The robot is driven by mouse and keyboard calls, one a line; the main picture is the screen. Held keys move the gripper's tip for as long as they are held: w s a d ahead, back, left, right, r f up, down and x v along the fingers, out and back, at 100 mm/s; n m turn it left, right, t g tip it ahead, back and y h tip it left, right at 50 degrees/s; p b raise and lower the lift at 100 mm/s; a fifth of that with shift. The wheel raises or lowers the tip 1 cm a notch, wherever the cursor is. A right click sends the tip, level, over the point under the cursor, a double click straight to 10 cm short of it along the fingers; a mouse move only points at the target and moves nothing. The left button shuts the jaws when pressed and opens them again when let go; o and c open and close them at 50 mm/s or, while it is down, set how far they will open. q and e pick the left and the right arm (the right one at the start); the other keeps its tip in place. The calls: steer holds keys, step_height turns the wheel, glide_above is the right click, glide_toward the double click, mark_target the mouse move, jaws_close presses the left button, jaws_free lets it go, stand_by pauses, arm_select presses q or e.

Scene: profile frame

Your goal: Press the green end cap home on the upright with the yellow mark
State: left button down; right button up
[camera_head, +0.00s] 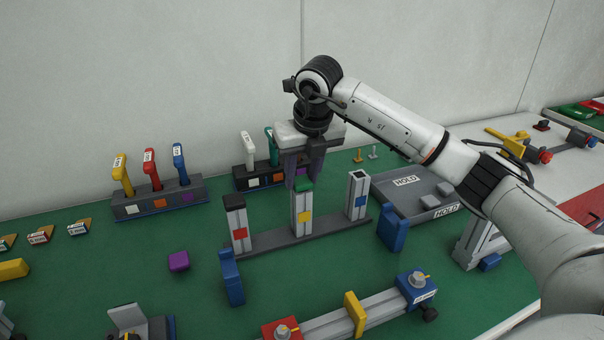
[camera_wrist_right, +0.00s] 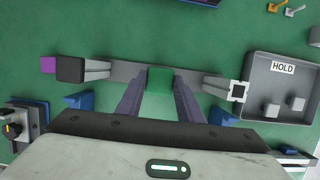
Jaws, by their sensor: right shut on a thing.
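The green end cap (camera_head: 304,184) sits at the top of the middle upright (camera_head: 301,203), which carries the yellow mark (camera_head: 305,217). I cannot tell whether a gap is left under the cap. My right gripper (camera_head: 301,172) reaches down from above and is shut on the green cap. In the right wrist view the cap (camera_wrist_right: 160,79) lies between the tips of the two fingers (camera_wrist_right: 160,92), and it hides the upright below. My left gripper is not in view.
The left upright with a red mark (camera_head: 240,234) has a black cap (camera_head: 234,202). The right upright with a blue mark (camera_head: 361,202) is open on top. Blue blocks (camera_head: 231,277) (camera_head: 391,229) stand in front. A grey HOLD tray (camera_head: 407,181) holds grey caps.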

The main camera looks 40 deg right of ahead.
steer(key=shift+f, duration=0.1)
steer(key=o, duration=1.1)
steer(key=v, duration=1)
steer(key=shift+b, duration=0.35)
